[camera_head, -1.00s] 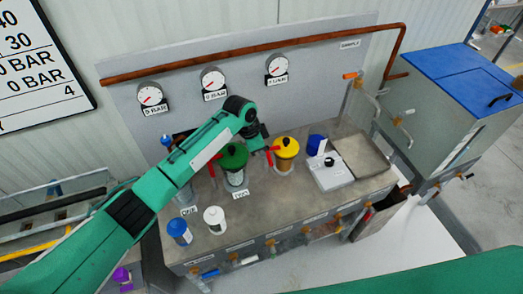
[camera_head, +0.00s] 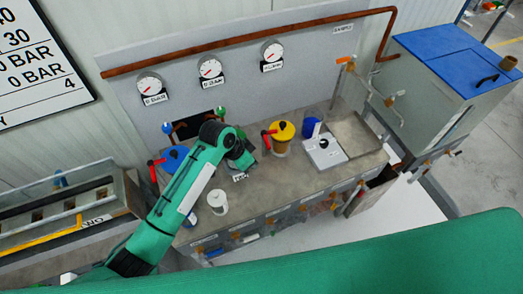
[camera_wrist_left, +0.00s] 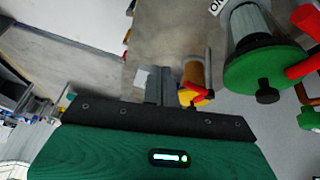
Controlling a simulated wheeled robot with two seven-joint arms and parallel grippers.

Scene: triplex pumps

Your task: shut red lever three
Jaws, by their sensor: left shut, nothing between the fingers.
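The third pump has a yellow top (camera_head: 283,130) and a red lever (camera_head: 267,139) on its left side. In the left wrist view, its yellow top (camera_wrist_left: 190,98) is partly hidden behind my gripper and hood. My left gripper (camera_wrist_left: 157,85) is shut and empty. In the head view, my left wrist and gripper (camera_head: 248,158) are bent down just left of the yellow pump, covering most of the second pump. The green top (camera_wrist_left: 263,68) of that pump shows large in the left wrist view, with a red lever (camera_wrist_left: 303,68). My right gripper is out of view.
The blue-topped pump (camera_head: 175,158) with a red lever (camera_head: 153,172) stands left of my forearm. A white jar (camera_head: 218,202) stands at the front of the bench. A blue cup (camera_head: 309,127) and white box (camera_head: 324,152) stand right of the yellow pump. Gauges line the back panel (camera_head: 330,70).

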